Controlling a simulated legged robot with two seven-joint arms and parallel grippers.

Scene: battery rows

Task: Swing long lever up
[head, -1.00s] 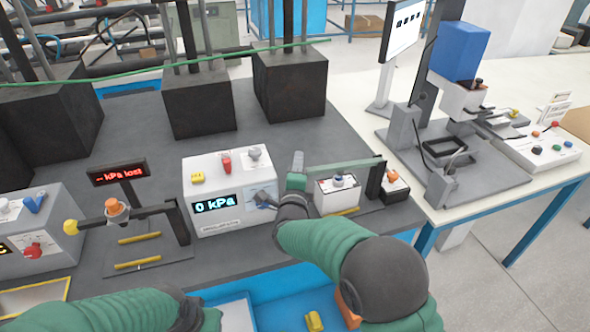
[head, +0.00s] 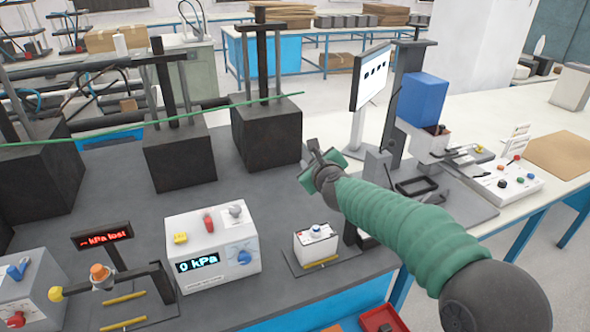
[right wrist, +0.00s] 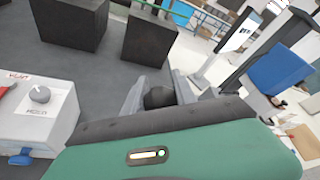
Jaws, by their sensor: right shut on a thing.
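My right gripper (head: 315,152) is raised above the small white station box (head: 316,247) at the right of the bench. In the right wrist view its two grey fingers (right wrist: 158,92) close around a dark round knob (right wrist: 160,97), which looks like the end of the long lever. The lever's bar is hidden behind my green arm; part of a dark post (head: 349,232) shows beside the box. Another lever (head: 128,277), with a yellow end knob (head: 56,293), lies roughly level at the left. My left gripper is out of view.
A white pressure box (head: 212,250) reading 0 kPa stands left of the small box. Black blocks with rods (head: 270,133) stand behind. A monitor (head: 371,75) and a blue-topped press (head: 422,97) stand at the right, near my arm.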

